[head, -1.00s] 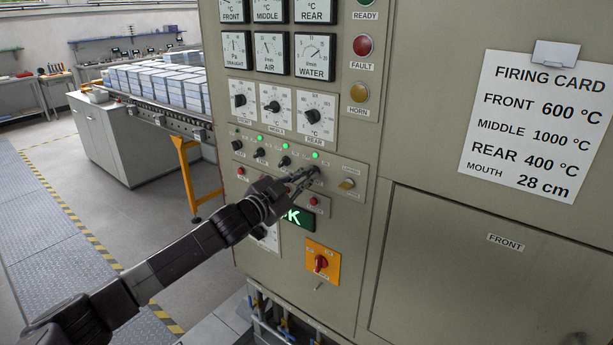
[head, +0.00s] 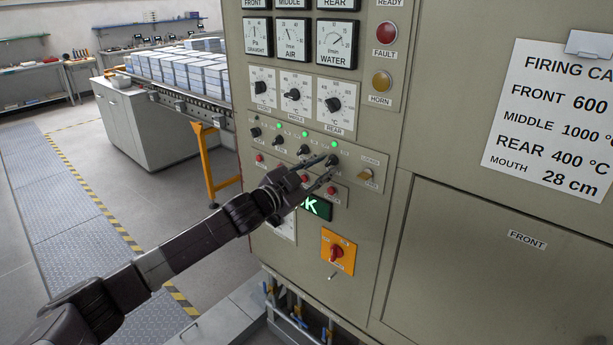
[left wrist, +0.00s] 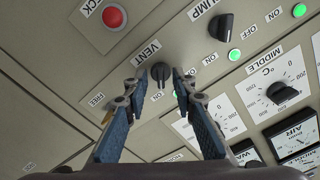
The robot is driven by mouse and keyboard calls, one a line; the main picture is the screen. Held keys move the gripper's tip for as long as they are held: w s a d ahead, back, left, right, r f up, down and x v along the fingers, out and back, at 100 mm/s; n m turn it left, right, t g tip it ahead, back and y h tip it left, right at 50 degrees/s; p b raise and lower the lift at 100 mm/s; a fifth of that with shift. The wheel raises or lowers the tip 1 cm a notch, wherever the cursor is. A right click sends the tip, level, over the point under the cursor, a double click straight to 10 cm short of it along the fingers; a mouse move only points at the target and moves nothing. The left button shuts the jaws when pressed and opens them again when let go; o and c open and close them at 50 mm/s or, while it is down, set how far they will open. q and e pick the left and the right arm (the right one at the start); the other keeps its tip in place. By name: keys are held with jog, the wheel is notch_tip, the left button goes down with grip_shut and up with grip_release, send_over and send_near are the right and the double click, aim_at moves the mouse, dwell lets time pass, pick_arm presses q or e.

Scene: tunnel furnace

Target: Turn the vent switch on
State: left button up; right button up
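The vent switch (left wrist: 160,72) is a small black rotary knob on the grey panel, beside a VENT label in the left wrist view. In the head view the vent switch (head: 333,160) is at the right end of the switch row, below a lit green lamp (head: 334,145). My left gripper (left wrist: 159,73) is open, with one fingertip on each side of the knob. I cannot tell whether the fingers touch it. It also shows in the head view (head: 327,168), reaching in from the left. The knob's exact setting is hard to read. My right gripper is out of view.
The pump switch (left wrist: 221,26) and a red button (left wrist: 113,17) are close by. A yellow knob (head: 366,174) lies just right of the vent switch. A lit green display (head: 316,207) and an orange plate with a red switch (head: 337,252) are lower down.

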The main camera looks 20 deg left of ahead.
pick_arm(q)
jog(key=v, duration=1)
jog(key=shift+s+r, duration=0.2)
jog(key=shift+s, duration=0.15)
jog(key=shift+a+f, duration=0.1)
jog(key=shift+a, duration=0.05)
